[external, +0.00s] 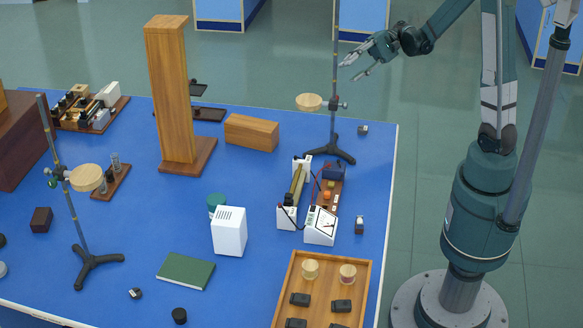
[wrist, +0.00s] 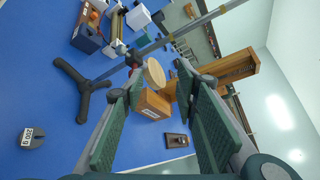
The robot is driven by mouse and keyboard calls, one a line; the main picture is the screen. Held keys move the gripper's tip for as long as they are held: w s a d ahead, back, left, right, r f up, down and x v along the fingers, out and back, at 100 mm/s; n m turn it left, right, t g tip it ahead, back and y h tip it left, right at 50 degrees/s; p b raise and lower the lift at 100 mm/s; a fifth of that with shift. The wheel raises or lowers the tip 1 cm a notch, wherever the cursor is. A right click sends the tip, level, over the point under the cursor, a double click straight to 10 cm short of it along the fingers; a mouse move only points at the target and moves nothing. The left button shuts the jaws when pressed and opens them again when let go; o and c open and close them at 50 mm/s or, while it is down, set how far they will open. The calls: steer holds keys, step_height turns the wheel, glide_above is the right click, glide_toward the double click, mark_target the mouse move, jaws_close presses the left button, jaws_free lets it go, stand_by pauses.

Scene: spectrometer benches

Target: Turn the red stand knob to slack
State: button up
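The right-hand stand (external: 334,70) has a dark tripod base, a tall rod and a round wooden disc (external: 309,102) on a clamp. A small red knob (external: 344,105) shows at the clamp on its rod. In the wrist view the red knob (wrist: 121,48) is small, beyond the left finger, near the wooden disc (wrist: 154,74). My gripper (external: 352,72) is open and empty, above and right of the clamp, apart from the knob. Its two padded fingers (wrist: 160,78) are spread wide in the wrist view. The knob's turn position is too small to tell.
A second stand (external: 68,210) with a green knob is at the left. A tall wooden column (external: 170,90), a wooden block (external: 251,133) and instruments (external: 321,224) stand on the blue bench. A wooden tray (external: 366,262) is at the front. The floor right of the bench is clear up to my base.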

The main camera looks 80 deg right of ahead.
step_height(320, 180, down, 6)
steer(key=shift+f, duration=0.15)
stand_by(0.4)
steer(key=shift+a, duration=0.1)
steer(key=b+x, duration=0.1)
steer(key=x, duration=0.6)
steer(key=shift+w+a, duration=0.25)
stand_by(0.4)
steer(key=shift+f, duration=0.1)
steer(key=shift+c, duration=0.3)
steer(key=c, duration=0.8)
